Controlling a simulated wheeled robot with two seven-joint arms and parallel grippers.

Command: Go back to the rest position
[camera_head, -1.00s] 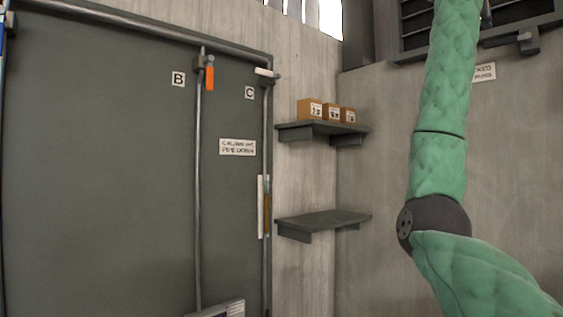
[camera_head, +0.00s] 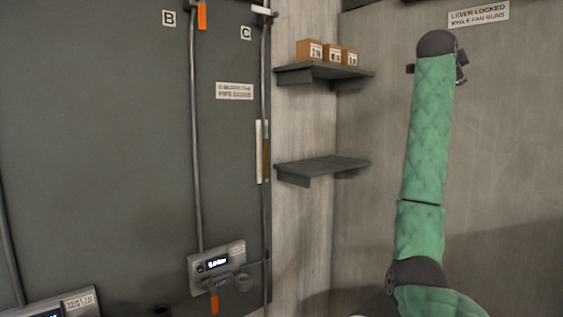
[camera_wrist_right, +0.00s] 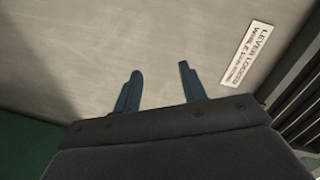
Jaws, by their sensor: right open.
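My right arm, in a green quilted sleeve, stands nearly upright at the right of the head view. Its fingers do not show clearly there. In the right wrist view my right gripper (camera_wrist_right: 160,85) has its two blue fingers apart with nothing between them. Behind them is a bare grey wall (camera_wrist_right: 70,50). A sign reading "LEVER LOCKED" (camera_wrist_right: 247,53) is to the right of the fingers, apart from them; it also shows at the top right of the head view (camera_head: 478,14). My left gripper is in neither current view.
Two grey wall shelves, the upper (camera_head: 325,73) and the lower (camera_head: 322,168), are left of my arm. Small boxes (camera_head: 327,52) stand on the upper one. A dark panel (camera_head: 100,150) with pipes and a display unit (camera_head: 216,264) fills the left. Dark slats (camera_wrist_right: 300,115) are right of the fingers.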

